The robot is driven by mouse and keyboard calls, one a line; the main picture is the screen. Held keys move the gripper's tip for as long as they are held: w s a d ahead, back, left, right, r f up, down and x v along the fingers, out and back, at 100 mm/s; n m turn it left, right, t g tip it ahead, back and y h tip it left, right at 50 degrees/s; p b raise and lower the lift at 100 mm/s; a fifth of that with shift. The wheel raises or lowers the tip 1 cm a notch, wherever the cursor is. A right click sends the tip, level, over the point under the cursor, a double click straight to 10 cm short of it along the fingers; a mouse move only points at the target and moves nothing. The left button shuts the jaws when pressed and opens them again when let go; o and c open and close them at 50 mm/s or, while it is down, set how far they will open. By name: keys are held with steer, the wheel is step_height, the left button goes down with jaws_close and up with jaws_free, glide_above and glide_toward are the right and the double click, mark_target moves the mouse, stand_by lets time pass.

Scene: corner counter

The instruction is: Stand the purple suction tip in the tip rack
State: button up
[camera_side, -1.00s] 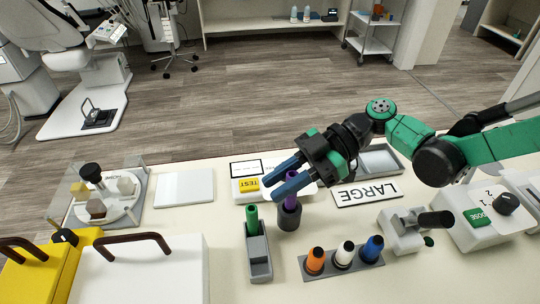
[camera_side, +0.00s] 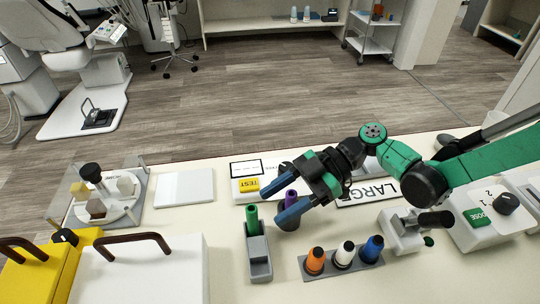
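The purple suction tip (camera_side: 291,198) stands upright in a dark round holder (camera_side: 289,222) in the middle of the counter. My gripper (camera_side: 273,206) is open, with its blue fingers spread around the tip, one on the far side and one on the near side. The near finger covers part of the tip and holder, and I cannot tell whether either finger touches the tip. A grey rack (camera_side: 371,261) at the front holds an orange tip (camera_side: 315,261), a white tip (camera_side: 344,256) and a blue tip (camera_side: 373,248).
A LARGE sign (camera_side: 375,191) lies under my arm. A small grey device (camera_side: 402,232) stands right of the rack.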

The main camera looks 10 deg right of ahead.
mark_target(295, 191)
steer(key=v, duration=0.5)
steer(key=shift+w+d+r+m, duration=0.15)
steer(key=shift+d+m, duration=0.15)
steer(key=shift+d, duration=0.05)
steer(key=s+d+r+m+t+h, duration=0.2)
steer(key=d+m+t+h, duration=0.3)
steer(key=d+m, duration=0.5)
steer(key=s+d+r+m+t+h, duration=0.3)
steer(key=d+r+m+t+h, duration=0.2)
steer(key=d+m+h, duration=0.2)
steer(key=d+m, duration=0.2)
steer(key=d, duration=0.2)
steer(key=shift+m+h, duration=0.3)
steer(key=shift+m, duration=0.1)
steer(key=shift+o, duration=0.6)
steer(key=shift+s+d+m+t, duration=0.3)
steer(key=shift+d, duration=0.15)
steer(key=shift+a, duration=0.1)
